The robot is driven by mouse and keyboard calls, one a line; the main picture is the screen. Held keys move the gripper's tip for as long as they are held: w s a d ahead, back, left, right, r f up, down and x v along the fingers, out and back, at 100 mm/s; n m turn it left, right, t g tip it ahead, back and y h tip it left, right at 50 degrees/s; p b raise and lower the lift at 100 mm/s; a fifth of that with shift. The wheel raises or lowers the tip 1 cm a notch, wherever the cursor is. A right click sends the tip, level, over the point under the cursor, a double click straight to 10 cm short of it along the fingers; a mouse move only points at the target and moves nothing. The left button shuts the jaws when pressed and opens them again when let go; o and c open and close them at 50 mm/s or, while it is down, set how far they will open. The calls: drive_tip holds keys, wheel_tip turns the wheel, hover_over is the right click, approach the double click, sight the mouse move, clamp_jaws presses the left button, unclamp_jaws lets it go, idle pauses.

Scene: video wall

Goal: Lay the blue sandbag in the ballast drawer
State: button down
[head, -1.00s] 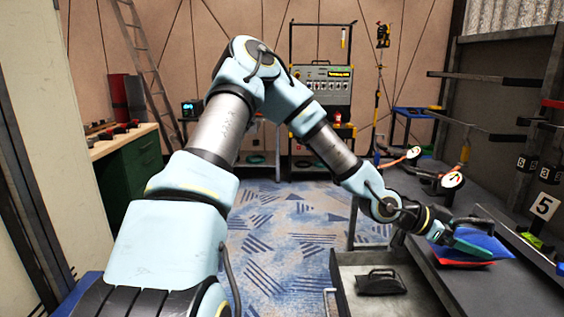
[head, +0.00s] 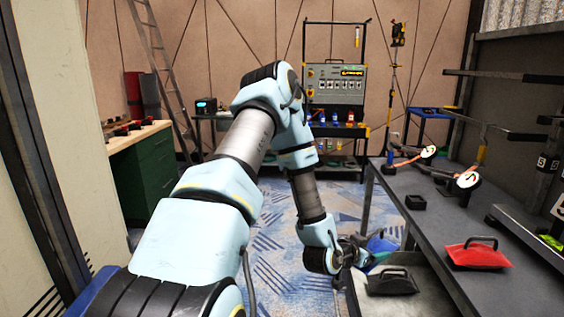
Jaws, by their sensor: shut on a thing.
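My gripper (head: 371,259) is at the far left part of the open drawer (head: 428,272), partly hidden behind my own wrist. It is shut on the blue sandbag (head: 382,243), which shows just beyond the fingers. I cannot tell whether the blue bag hangs above the drawer or touches its floor. A black sandbag (head: 391,283) with a handle lies in the drawer, just in front of my gripper.
A red sandbag (head: 478,253) lies on the grey workbench (head: 440,222) right of the drawer. A small black box (head: 415,202) and dial gauges (head: 467,179) stand farther back on it. Patterned carpet (head: 275,250) left of the drawer is open floor.

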drive_tip(key=w+a+f+n+t+y+b, duration=0.1)
drive_tip(key=w+a+f+n+t+y, duration=0.2)
drive_tip(key=a, duration=0.8)
drive_tip(key=w+a+f+n+t+y, duration=0.2)
drive_tip(key=w+a+f+n+y, duration=0.15)
drive_tip(key=a, duration=0.85)
drive_tip(key=w+a+r+n+y, duration=0.15)
drive_tip(key=a+n+y, duration=0.25)
drive_tip(key=a, duration=0.7)
drive_tip(key=v, duration=0.4)
drive_tip(key=a+v, duration=0.1)
drive_tip(key=shift+s+r, duration=0.25)
drive_tip(key=shift+s, duration=0.1)
